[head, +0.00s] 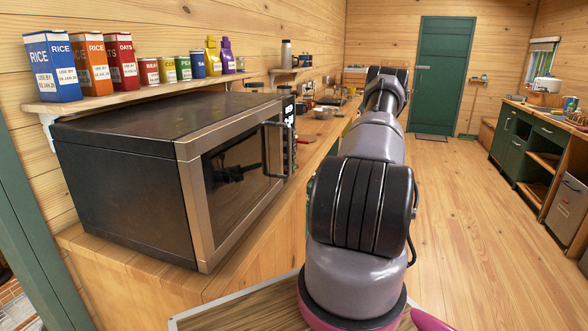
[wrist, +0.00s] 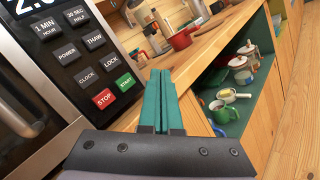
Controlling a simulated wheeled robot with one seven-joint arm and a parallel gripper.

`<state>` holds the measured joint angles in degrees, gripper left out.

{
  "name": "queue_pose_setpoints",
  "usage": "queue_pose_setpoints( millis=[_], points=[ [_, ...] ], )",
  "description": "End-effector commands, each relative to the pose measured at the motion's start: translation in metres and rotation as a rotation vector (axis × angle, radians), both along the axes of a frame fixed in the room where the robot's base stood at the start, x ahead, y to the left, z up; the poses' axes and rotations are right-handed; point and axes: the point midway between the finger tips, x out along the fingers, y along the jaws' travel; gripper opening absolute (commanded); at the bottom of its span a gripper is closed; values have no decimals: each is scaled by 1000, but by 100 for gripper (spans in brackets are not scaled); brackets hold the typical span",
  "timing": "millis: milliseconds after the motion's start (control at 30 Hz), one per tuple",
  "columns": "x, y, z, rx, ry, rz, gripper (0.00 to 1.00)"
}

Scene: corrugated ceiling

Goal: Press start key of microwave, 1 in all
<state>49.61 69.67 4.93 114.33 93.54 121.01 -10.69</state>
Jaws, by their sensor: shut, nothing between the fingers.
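The microwave (head: 130,170) stands on the wooden counter at the left of the head view, door closed. Its black control panel (wrist: 88,45) fills the left of the wrist view, with labelled keys and part of a lit display. The green START key (wrist: 125,83) is at the panel's lower right, beside the red STOP key (wrist: 104,98). My gripper (wrist: 160,73) has its teal fingers together and empty. The fingertips appear just right of the START key; I cannot tell their distance from the panel. In the head view my arm hides the gripper.
A red pot (wrist: 181,38) and other kitchenware stand on the counter beyond the microwave. Below is an open green shelf (wrist: 236,110) with crockery. A wall shelf (head: 120,100) with food boxes and tins is above the microwave. The floor (head: 455,220) to the right is clear.

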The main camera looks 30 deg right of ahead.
Motion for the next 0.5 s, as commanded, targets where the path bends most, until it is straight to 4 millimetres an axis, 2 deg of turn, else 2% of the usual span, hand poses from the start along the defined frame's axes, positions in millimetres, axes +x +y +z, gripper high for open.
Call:
queue_pose_setpoints(
  millis=[500],
  points=[
    [47,43,1,-1,-1,4,0]
  ],
)
